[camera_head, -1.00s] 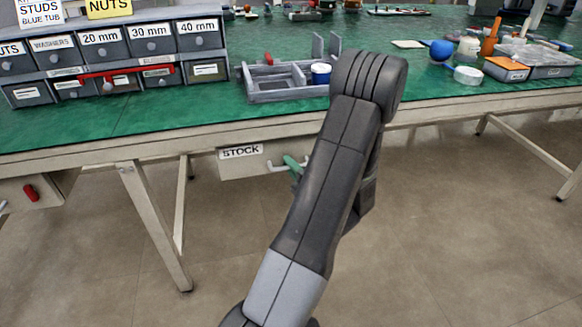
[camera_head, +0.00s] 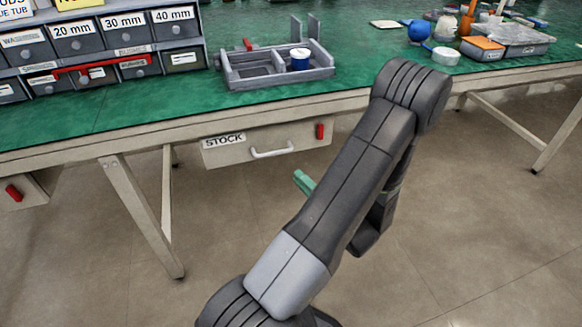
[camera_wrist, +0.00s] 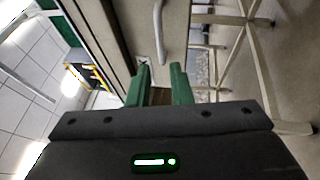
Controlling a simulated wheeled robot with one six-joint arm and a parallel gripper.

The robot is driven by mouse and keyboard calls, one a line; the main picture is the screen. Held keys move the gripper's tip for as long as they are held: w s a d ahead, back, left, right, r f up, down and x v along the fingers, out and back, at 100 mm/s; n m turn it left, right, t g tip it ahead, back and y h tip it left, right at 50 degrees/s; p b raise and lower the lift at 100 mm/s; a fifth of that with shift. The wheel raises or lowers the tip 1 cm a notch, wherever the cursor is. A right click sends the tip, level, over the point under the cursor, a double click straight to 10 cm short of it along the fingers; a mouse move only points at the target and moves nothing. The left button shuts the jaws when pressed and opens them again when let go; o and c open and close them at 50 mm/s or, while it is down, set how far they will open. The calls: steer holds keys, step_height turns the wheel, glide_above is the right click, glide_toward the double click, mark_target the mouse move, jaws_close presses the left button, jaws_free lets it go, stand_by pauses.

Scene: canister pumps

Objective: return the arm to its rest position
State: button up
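My gripper (camera_head: 304,181) shows in the head view only by its green fingers, beside my dark folded arm. It hangs in front of the bench, below the drawer labelled STOCK (camera_head: 265,146). In the wrist view my gripper (camera_wrist: 160,72) has its two green fingers apart with nothing between them. My arm rises to a bend at the right, and part of the wrist is hidden behind it.
A green-topped workbench (camera_head: 120,112) spans the back. A bench leg (camera_head: 145,220) stands at left. The near floor is clear.

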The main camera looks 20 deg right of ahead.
mark_target(274, 153)
steer(key=shift+v, duration=0.8)
steer(key=shift+a, duration=0.1)
steer(key=b+x, duration=0.3)
steer(key=x, duration=1.1)
steer(key=shift+f, duration=0.2)
